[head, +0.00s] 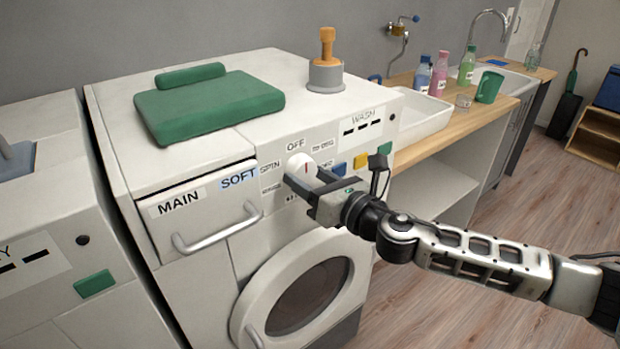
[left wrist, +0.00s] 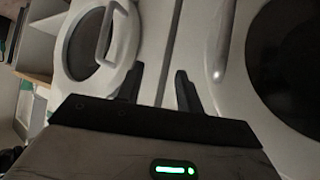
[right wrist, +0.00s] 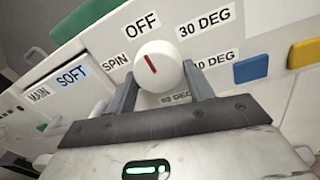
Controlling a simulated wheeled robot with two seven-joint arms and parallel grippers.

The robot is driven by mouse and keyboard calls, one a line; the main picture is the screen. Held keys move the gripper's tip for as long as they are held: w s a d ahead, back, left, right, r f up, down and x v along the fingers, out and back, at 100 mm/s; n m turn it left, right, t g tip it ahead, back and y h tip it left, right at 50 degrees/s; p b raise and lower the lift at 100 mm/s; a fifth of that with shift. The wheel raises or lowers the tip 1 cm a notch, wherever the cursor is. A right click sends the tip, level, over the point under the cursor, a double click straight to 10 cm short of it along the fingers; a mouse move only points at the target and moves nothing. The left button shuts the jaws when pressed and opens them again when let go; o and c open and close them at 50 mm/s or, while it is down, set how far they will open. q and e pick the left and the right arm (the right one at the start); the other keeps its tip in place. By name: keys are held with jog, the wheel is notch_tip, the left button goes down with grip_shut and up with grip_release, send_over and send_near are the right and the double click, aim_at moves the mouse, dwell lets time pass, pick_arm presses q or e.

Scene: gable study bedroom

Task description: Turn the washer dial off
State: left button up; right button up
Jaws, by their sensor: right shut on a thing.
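The washer dial (head: 299,163) is a round white knob with a red mark, on the front panel of the washer (head: 225,250). In the right wrist view the dial (right wrist: 160,68) sits between the two fingers of my right gripper (right wrist: 158,84), which is shut on its sides. The red mark points up and slightly left, toward the OFF label (right wrist: 141,26). In the head view my right gripper (head: 306,184) reaches the dial from the right and hides its lower part. My left gripper (left wrist: 157,88) shows only in the left wrist view, open and empty, with white machine fronts beyond it.
The SOFT and MAIN drawer (head: 200,212) is left of the dial, the round door (head: 305,300) below it. Blue, yellow and green buttons sit to its right. A sink counter stands right.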

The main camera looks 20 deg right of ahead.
jog(key=o, duration=1)
pick_arm(q)
jog(key=f+b, duration=0.1)
jog(key=b, duration=0.2)
jog(key=d+f+b, duration=0.1)
jog(key=f+b, duration=0.1)
jog(key=b, duration=0.1)
jog(key=shift+w+h, duration=0.2)
jog(key=shift+h, duration=0.1)
pick_arm(e)
jog(key=v, duration=1.6)
pick_arm(q)
jog(key=shift+r, duration=0.1)
